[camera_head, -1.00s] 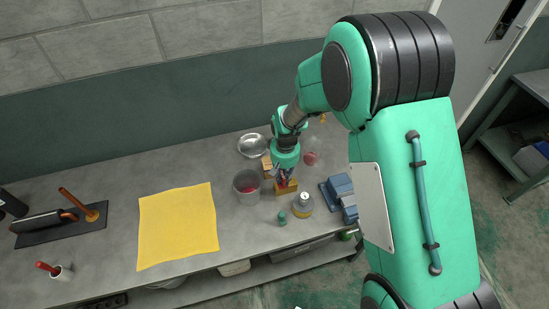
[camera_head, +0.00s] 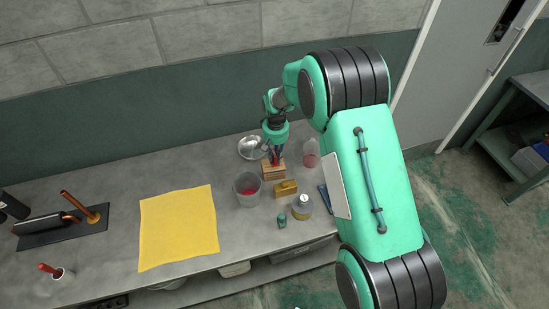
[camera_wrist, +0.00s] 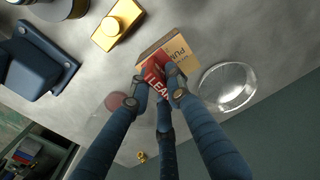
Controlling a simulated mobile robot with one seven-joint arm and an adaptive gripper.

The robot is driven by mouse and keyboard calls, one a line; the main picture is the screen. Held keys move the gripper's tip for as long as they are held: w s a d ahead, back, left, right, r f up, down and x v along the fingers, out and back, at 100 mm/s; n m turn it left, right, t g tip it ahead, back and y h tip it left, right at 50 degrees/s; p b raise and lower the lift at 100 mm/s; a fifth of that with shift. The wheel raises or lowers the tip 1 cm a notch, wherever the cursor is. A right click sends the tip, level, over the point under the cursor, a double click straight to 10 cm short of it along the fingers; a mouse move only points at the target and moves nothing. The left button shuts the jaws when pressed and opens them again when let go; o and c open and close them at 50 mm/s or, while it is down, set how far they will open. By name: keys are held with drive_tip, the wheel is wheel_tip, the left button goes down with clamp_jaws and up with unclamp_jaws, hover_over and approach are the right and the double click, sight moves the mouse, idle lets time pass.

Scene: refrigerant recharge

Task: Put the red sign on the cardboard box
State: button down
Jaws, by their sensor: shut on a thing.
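My gripper (camera_head: 275,158) is shut on the red sign (camera_wrist: 154,73), which shows white lettering in the wrist view. The sign also shows as a small red patch between the fingers in the head view (camera_head: 276,161). The cardboard box (camera_wrist: 178,49), tan with dark printing, is right at the sign; in the head view the box (camera_head: 273,172) sits under my gripper near the back of the bench. The sign overlaps the box in the wrist view. I cannot tell whether it touches the box or is just above it. The fingers hide part of the sign.
A brass block with a knob (camera_head: 286,188) stands just in front of the box. A grey container (camera_head: 247,188) is to the left, a metal bowl (camera_head: 251,147) behind left, a clear reddish flask (camera_head: 311,154) to the right. A yellow cloth (camera_head: 178,226) lies farther left.

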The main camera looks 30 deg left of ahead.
sight(275, 158)
drive_tip(key=shift+w+a, duration=0.55)
drive_tip(key=shift+w, duration=0.1)
drive_tip(key=shift+f, duration=0.2)
drive_tip(key=shift+f+p, duration=0.4)
drive_tip(key=shift+f, duration=1.2)
drive_tip(key=shift+f, duration=0.15)
drive_tip(key=c, duration=1.6)
unclamp_jaws()
drive_tip(key=shift+c, duration=0.2)
wheel_tip(275, 158, up, 12)
drive_tip(key=shift+r+b, duration=0.15)
drive_tip(key=shift+b, duration=0.55)
